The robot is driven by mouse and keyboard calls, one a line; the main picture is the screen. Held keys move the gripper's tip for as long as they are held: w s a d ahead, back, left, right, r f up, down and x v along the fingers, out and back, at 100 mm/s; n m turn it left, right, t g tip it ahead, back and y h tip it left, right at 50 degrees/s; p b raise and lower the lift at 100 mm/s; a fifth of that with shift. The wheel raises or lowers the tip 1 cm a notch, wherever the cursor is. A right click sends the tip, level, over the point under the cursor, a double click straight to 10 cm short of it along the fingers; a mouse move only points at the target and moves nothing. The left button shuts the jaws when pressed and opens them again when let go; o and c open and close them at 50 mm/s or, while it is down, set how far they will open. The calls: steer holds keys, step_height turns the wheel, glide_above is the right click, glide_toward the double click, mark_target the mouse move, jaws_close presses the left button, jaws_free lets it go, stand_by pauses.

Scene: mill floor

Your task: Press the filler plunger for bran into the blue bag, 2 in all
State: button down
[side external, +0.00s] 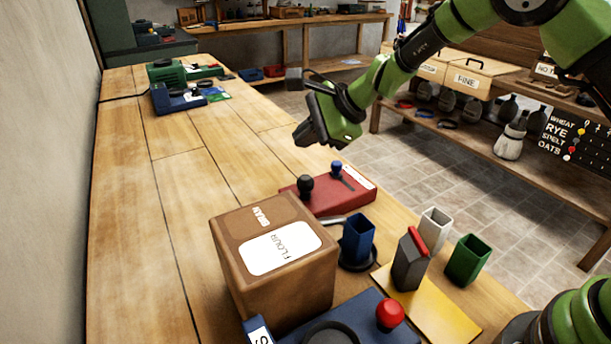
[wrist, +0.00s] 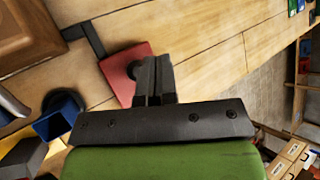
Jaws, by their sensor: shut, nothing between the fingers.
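The blue bag (side external: 358,240) stands open-topped on a dark round plate beside the brown box; it also shows in the wrist view (wrist: 52,123). The brown box (side external: 282,297) has a BRAN label and a white FLOUR label on its top. Behind it lies a red unit (side external: 345,199) with a black knob (side external: 305,185) and a smaller blue knob (side external: 336,167). Which knob is the bran plunger I cannot tell. My gripper (side external: 308,134) is shut and empty, raised above and beyond the red unit. In the wrist view its fingers (wrist: 155,75) partly hide the red unit (wrist: 116,75).
A blue unit with a red knob (side external: 390,313) is in front. The bench's far left stretch is mostly clear.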

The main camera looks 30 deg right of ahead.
mark_target(306, 178)
stand_by(0.5)
step_height(306, 178, up, 4)
steer(key=shift+f, duration=0.1)
steer(key=shift+f, duration=0.1)
stand_by(0.3)
steer(key=shift+f, duration=4.3)
steer(key=shift+f, duration=0.4)
